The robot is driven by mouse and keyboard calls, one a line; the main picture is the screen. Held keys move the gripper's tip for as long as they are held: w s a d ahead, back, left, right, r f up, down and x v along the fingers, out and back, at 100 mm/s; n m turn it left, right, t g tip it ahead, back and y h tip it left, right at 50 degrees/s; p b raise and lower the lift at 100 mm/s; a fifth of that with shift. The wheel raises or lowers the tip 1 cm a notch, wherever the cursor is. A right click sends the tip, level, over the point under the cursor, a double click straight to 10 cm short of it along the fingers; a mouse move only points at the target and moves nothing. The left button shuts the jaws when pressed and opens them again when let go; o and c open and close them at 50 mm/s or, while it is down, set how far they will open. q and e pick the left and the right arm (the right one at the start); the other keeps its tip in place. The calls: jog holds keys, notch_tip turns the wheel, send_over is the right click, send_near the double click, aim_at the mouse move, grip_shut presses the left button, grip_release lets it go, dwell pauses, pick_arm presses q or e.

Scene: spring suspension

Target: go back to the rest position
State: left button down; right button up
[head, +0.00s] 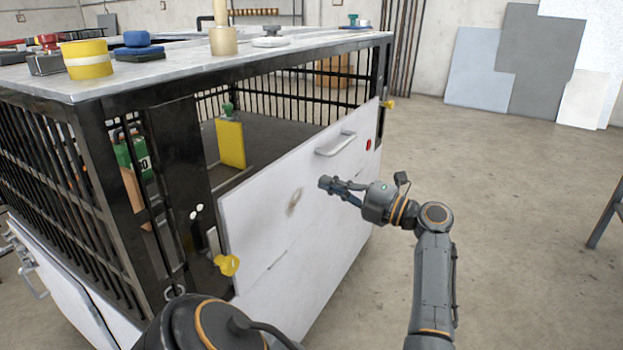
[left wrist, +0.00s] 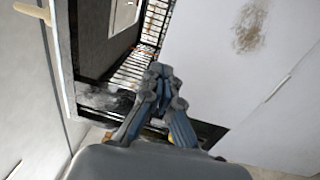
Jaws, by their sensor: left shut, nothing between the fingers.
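My left gripper (head: 328,183) is in front of the white front panel of the bench, a little right of a brown stain on it. Its fingers point left in the head view. In the left wrist view its fingers (left wrist: 158,72) are together, with nothing between them. The white panel (left wrist: 205,60) and its stain lie to the upper right there. I see no contact with the panel, but the exact gap cannot be told. My left arm's links show along the bottom and right of the head view. My right gripper is not in view.
The bench has a grey top (head: 180,68), black barred sides, and an open bay holding a yellow block (head: 231,143). The panel carries a bar handle (head: 335,144) and yellow knobs (head: 227,265). Several items stand on top.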

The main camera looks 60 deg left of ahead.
pick_arm(q)
jog(key=shift+v, duration=1)
jog(key=shift+r, duration=0.1)
